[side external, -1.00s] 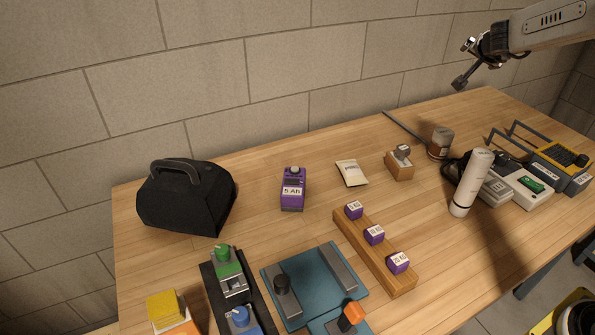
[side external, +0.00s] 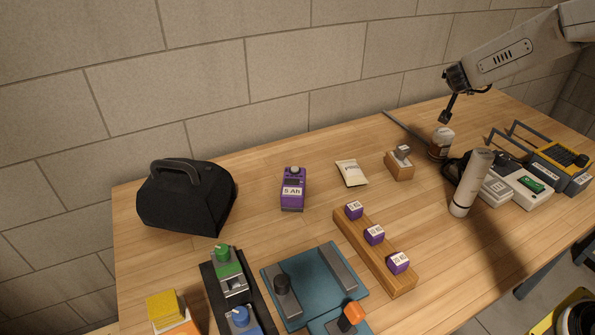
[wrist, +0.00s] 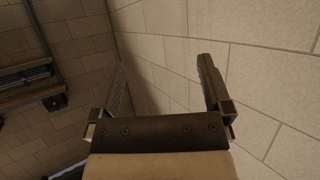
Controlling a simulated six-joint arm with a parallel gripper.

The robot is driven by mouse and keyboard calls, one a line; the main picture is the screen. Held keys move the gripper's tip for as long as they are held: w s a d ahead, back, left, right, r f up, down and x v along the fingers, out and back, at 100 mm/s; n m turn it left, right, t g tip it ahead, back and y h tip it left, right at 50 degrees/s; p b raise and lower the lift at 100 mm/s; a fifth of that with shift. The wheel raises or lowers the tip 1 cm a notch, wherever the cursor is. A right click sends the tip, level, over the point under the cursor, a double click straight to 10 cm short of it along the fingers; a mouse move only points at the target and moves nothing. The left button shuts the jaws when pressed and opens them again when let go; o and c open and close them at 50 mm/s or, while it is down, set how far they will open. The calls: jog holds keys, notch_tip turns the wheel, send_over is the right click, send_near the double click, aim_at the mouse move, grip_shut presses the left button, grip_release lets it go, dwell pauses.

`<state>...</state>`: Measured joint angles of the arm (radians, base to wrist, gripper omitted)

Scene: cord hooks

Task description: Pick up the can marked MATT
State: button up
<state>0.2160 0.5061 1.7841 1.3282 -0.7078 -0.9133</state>
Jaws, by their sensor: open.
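A small greyish-brown can (side external: 440,144) stands on the back right of the table; its marking is too small to read. A tall pale cylinder (side external: 471,183) stands upright in front and to the right of it; I cannot read any MATT marking on it either. My gripper (side external: 445,117) is in the air just above the small can in the side view, apart from it as far as I can tell. In the wrist view my gripper (wrist: 162,63) has its two fingers spread with nothing between them, and only walls behind. No can shows in the wrist view.
A black bag (side external: 186,196) is far left. The table's back middle is mostly clear.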

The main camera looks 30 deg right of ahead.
send_near(444, 133)
jog(key=x, duration=0.3)
jog(key=shift+d, duration=0.25)
jog(key=shift+x, duration=1.35)
jog(key=shift+x, duration=2.55)
jog(key=shift+a+f, duration=0.1)
jog(key=shift+f, duration=0.05)
jog(key=shift+w, duration=0.1)
jog(key=c, duration=1.2)
